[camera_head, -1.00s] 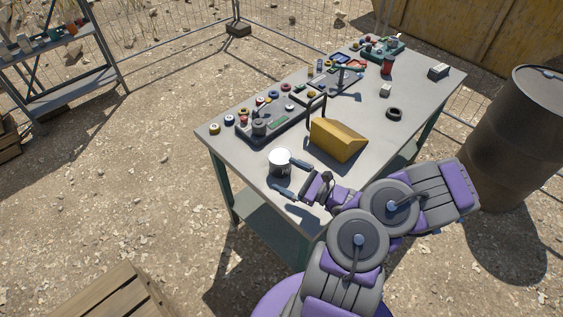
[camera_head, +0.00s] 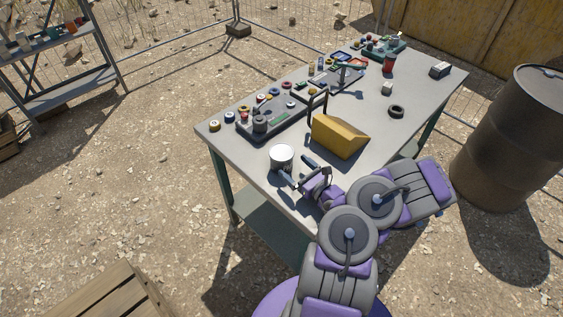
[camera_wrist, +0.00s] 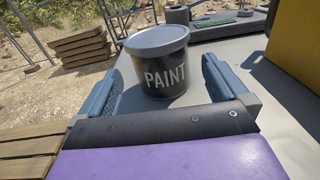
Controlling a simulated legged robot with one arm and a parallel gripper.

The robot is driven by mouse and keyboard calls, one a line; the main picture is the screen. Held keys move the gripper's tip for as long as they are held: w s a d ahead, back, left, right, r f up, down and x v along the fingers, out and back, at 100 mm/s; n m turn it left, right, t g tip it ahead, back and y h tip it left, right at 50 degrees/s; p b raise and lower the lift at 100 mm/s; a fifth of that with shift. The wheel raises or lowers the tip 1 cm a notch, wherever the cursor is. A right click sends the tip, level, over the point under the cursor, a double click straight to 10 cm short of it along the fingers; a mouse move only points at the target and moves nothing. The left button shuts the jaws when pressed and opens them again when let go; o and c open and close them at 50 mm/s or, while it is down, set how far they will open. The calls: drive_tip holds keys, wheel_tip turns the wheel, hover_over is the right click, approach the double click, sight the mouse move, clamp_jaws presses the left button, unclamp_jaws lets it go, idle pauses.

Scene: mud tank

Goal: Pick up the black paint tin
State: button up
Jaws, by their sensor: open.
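The black paint tin (camera_wrist: 163,72) stands upright on the table (camera_head: 262,181), with a grey-blue lid and "PAINT" in white letters on its side. In the head view the tin (camera_head: 281,158) is near the table's front left edge, its lid bright. My gripper (camera_wrist: 161,82) is open. In the wrist view its two blue-grey fingers lie left and right of the tin, with gaps on both sides. In the head view my gripper (camera_head: 298,172) reaches the tin from the lower right. The tin's base is partly hidden there by a finger.
A yellow wedge-shaped block (camera_head: 339,137) stands right of the tin. Trays with knobs and small parts (camera_head: 272,124) line the table's back edge. A black ring (camera_head: 397,111) and a red can (camera_head: 389,64) are farther off. A rusty barrel (camera_head: 511,140) stands right of the table.

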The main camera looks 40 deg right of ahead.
sight(281, 156)
drive_tip(key=shift+w+d+b, duration=0.1)
drive_tip(key=shift+w+b, duration=0.2)
drive_tip(key=shift+w, duration=1.15)
drive_tip(key=w+b, duration=0.1)
drive_tip(key=w, duration=0.3)
drive_tip(key=shift+w+a+f+b, duration=0.15)
drive_tip(key=shift+a+b, duration=0.05)
drive_tip(key=shift+b, duration=0.2)
drive_tip(key=shift+w, duration=0.3)
drive_tip(key=c, duration=1.1)
